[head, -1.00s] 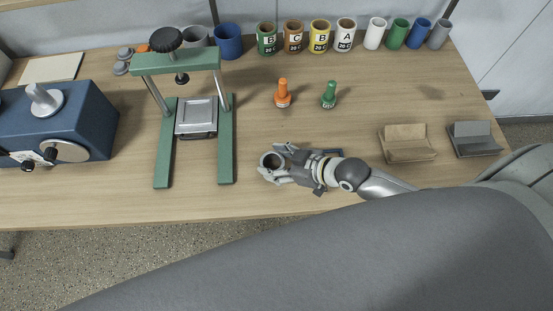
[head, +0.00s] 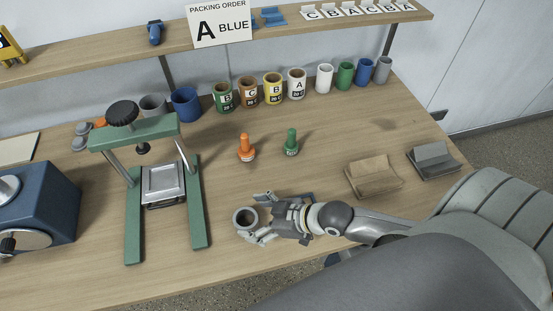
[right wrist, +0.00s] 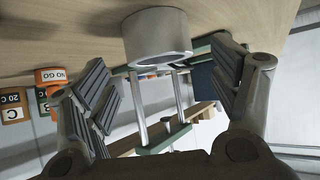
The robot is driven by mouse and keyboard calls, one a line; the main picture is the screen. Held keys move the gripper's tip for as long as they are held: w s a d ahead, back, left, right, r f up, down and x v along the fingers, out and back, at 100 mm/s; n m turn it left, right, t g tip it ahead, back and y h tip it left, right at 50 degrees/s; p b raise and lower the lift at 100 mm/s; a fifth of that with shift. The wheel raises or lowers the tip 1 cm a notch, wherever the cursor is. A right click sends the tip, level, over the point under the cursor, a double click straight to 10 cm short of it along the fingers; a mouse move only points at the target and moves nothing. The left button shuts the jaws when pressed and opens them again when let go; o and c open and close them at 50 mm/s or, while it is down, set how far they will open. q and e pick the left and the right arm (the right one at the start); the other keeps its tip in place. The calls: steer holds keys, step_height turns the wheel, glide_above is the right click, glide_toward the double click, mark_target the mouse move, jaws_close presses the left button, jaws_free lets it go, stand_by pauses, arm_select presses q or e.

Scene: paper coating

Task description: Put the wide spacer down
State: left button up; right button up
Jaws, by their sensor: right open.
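In the right wrist view the open fingers (right wrist: 162,88) stand apart from the spacer, with gaps on both sides. My left gripper is not in view.
A green press (head: 130,185) stands left of the spacer. An orange gauge (head: 246,150) and a green gauge (head: 291,145) stand behind. Brown (head: 372,180) and grey (head: 434,160) holders are at the right. Several cups line the back. The table front edge is near.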

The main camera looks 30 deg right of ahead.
steer(key=v, duration=0.9)
steer(key=shift+s+d+r, duration=0.15)
steer(key=shift+s+r, duration=0.05)
steer(key=shift+r, duration=0.05)
steer(key=shift+f, duration=0.1)
